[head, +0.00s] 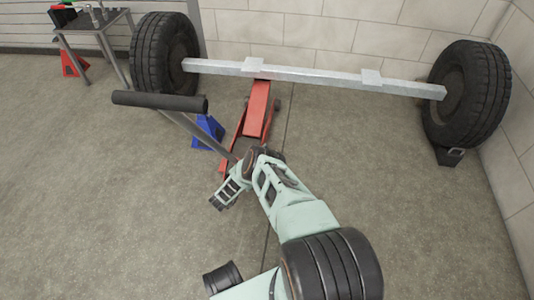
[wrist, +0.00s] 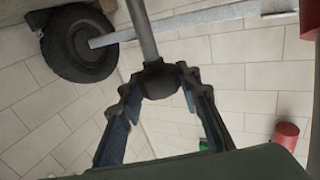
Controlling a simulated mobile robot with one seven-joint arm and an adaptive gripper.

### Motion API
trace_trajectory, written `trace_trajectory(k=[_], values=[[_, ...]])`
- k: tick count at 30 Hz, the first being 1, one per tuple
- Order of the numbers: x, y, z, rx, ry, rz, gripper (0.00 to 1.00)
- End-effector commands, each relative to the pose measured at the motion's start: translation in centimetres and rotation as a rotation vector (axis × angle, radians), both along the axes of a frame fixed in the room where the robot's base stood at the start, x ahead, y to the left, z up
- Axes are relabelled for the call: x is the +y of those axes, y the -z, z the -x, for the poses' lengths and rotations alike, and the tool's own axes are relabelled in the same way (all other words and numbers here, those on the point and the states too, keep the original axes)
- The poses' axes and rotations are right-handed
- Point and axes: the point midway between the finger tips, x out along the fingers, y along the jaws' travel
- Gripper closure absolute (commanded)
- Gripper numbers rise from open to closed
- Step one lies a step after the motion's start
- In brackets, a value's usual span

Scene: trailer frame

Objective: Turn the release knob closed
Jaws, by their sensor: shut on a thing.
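The red floor jack (head: 257,108) stands under the pale axle beam (head: 310,74) in the head view. Its grey handle pole (head: 200,134) leans up and left to a black grip (head: 160,101). In the wrist view a dark rounded knob (wrist: 158,82) sits at the end of the pole (wrist: 143,32). My gripper (wrist: 158,78) has one finger on each side of this knob and is shut on it. In the head view my arm covers the lower end of the pole, so the knob is hidden there.
Tyres (head: 160,55) and (head: 468,95) stand at the beam's ends, near the back wall. A blue stand (head: 207,132) is just left of the jack. A metal table (head: 92,26) and a red stand (head: 72,63) are at upper left.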

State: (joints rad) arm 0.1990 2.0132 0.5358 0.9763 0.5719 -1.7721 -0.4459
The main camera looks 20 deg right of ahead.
Motion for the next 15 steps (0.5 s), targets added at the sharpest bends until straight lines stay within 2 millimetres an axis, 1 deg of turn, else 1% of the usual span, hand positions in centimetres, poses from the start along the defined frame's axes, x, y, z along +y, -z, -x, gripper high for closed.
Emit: trace_trajectory(k=[6,15], values=[[-0.13,-0.21,-0.22,-0.006,0.041,0.003,0.93],[-0.21,-0.24,-0.25,-0.005,0.051,0.003,0.93]])
